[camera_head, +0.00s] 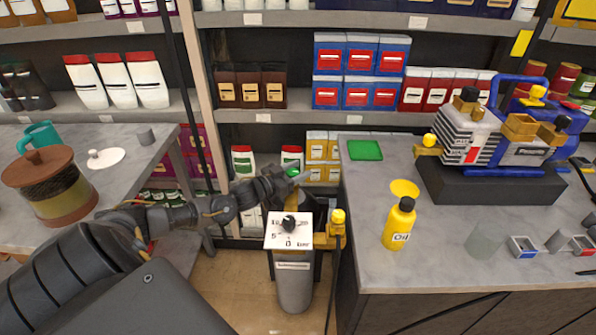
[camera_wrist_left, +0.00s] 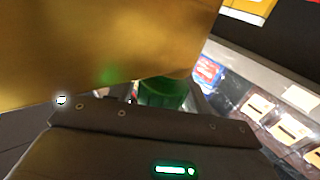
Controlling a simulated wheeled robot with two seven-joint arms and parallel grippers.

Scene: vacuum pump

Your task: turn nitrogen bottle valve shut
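A grey cylinder (camera_head: 294,290), apparently the nitrogen bottle, stands on the floor in the gap between the two counters. A white dial plate (camera_head: 291,231) with a black knob (camera_head: 290,223) is at its top. A yellow-capped fitting (camera_head: 338,222) with a black hose is to its right. My left gripper (camera_head: 290,184) is just above and behind the dial plate, pointing right; its fingers are too small to read. In the left wrist view a blurred gold surface (camera_wrist_left: 90,50) fills the upper left, with a dark green object (camera_wrist_left: 163,93) beyond it. I cannot tell which part is the valve.
The right counter bears a pump (camera_head: 495,140), a yellow oil bottle (camera_head: 399,224) and a green pad (camera_head: 365,150). A brown-lidded jar (camera_head: 50,190) stands on the left counter. Stocked shelves (camera_head: 270,116) close off the back. The gap between the counters is narrow.

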